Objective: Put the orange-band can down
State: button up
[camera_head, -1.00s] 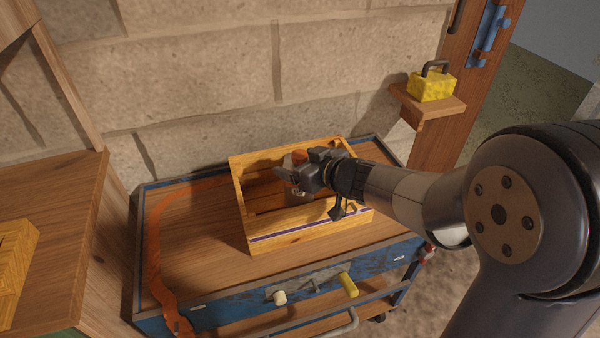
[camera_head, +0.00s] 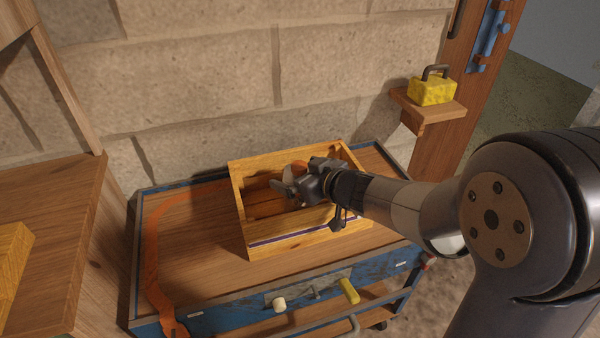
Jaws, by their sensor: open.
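My gripper (camera_head: 288,184) is open over the wooden crate (camera_head: 290,245), with its fingers pointing left above the crate's inside. A small orange patch (camera_head: 300,167), perhaps part of the orange-band can, shows just behind my gripper, inside the crate. The rest of it is hidden by the gripper, so I cannot tell whether it stands upright or touches the fingers. The crate is light wood with a purple stripe along its front wall and sits on the cart top.
The crate stands on a blue-edged cart (camera_head: 190,235) against a stone wall. An orange strap (camera_head: 152,250) lies along the cart's left side. A yellow padlock-like block (camera_head: 432,91) sits on a small shelf at right. The cart top left of the crate is mostly clear.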

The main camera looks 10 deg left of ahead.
jog(key=shift+r, duration=0.3)
jog(key=shift+p+v, duration=2.25)
jog(key=shift+v, duration=3.7)
jog(key=shift+f, duration=0.1)
